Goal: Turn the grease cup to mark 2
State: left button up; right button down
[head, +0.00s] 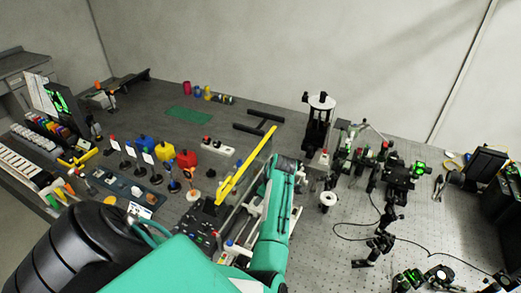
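My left arm comes in from the lower left, and its teal forearm reaches up the middle of the head view. My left gripper (312,172) is at the far end of this arm, beside a black upright stand with a round white top (320,101). Its fingers are too small and crowded by dark parts to show whether they are open or shut. I cannot make out a grease cup or its marks for certain. A small white round part (327,199) sits just below and right of the gripper. My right gripper is not in view.
Black optical mounts (398,176) crowd the bench on the right, with cables across the perforated top. A yellow bar (246,166) lies left of my forearm. A green mat (188,116) lies at the back.

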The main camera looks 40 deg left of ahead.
pick_arm(q)
jog(key=shift+a+f, duration=0.2)
jog(key=shift+f, duration=0.25)
jog(key=shift+c, duration=0.2)
grip_shut()
jog(key=shift+m, duration=0.3)
jog(key=m+t, duration=0.1)
jog(key=m, duration=0.2)
jog(key=m+t, duration=0.1)
jog(key=m, duration=0.1)
jog(key=shift+s+r+m+t, duration=0.1)
jog(key=shift+s+m+t, duration=0.15)
jog(key=shift+m+t, duration=0.05)
jog(key=m+t, duration=0.1)
jog(key=m, duration=0.2)
jog(key=m+t+h, duration=0.1)
jog(key=m, duration=0.2)
jog(key=shift+s+a, duration=0.1)
